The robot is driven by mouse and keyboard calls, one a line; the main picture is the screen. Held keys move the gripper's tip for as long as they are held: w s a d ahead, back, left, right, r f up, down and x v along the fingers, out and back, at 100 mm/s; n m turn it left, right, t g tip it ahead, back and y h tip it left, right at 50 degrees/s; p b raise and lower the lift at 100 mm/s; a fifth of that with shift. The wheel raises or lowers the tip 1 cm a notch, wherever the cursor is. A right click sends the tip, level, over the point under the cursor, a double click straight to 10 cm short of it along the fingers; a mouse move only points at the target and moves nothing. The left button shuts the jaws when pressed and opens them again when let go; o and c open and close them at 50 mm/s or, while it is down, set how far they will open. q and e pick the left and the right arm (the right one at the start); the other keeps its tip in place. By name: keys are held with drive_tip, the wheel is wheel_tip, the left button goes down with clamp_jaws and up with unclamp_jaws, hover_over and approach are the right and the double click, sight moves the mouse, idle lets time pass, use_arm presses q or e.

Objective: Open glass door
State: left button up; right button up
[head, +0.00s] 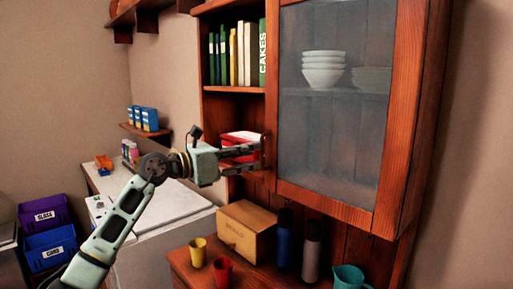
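The glass door (334,110) is a wood-framed pane on the upper cabinet at the right, and it looks closed. White bowls show dimly through the glass. A small handle (265,151) seems to stand at the door's lower left edge. My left gripper (256,156) points right, with its fingertips close beside this handle. Its two fingers are apart, one above the other in the picture. I cannot tell whether they touch the handle. My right gripper is not in view.
An open shelf with books (238,55) and a red box (238,138) lies left of the door. Below stand a wooden bread box (246,232), dark bottles (284,238), a yellow cup (198,251), a red cup (223,273) and a teal jug (350,278).

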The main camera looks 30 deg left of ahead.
use_arm(q)
drive_tip(key=shift+p+x, duration=0.45)
drive_tip(key=shift+x, duration=1.15)
drive_tip(key=shift+c, duration=0.3)
drive_tip(key=shift+s, duration=0.1)
clamp_jaws()
